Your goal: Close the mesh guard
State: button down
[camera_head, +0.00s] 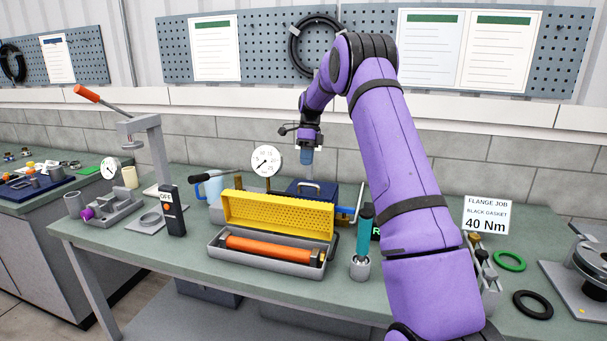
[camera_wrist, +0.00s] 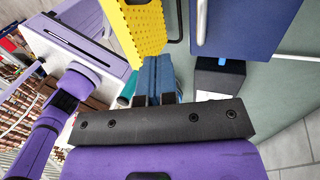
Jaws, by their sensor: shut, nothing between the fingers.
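The mesh guard (camera_head: 275,214) is a yellow perforated lid that stands raised along the back edge of a grey open-topped tray (camera_head: 238,257). An orange cylinder (camera_head: 270,248) lies in the tray. My gripper (camera_head: 307,163) is behind and above the guard, over the dark blue box, with its blue fingers pointing down. In the wrist view the guard (camera_wrist: 142,28) shows at the top, beyond the shut blue fingertips (camera_wrist: 157,62). The fingers hold nothing. I cannot tell from these views whether they touch the guard.
A dark blue box (camera_head: 325,190) with a handle stands just behind the guard, and a round dial gauge (camera_head: 267,160) stands behind it. A teal-handled tool (camera_head: 364,236) stands in a cup to the right. A black OFF switch box (camera_head: 173,211) stands left. The bench front is clear.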

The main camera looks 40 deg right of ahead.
jog(key=s+a+f, duration=0.4)
jog(key=a+f, duration=0.1)
jog(key=f, duration=0.4)
jog(key=shift+s+a, duration=0.15)
jog(key=shift+a, duration=0.1)
jog(key=shift+a+r, duration=0.1)
jog(key=shift+r, duration=0.05)
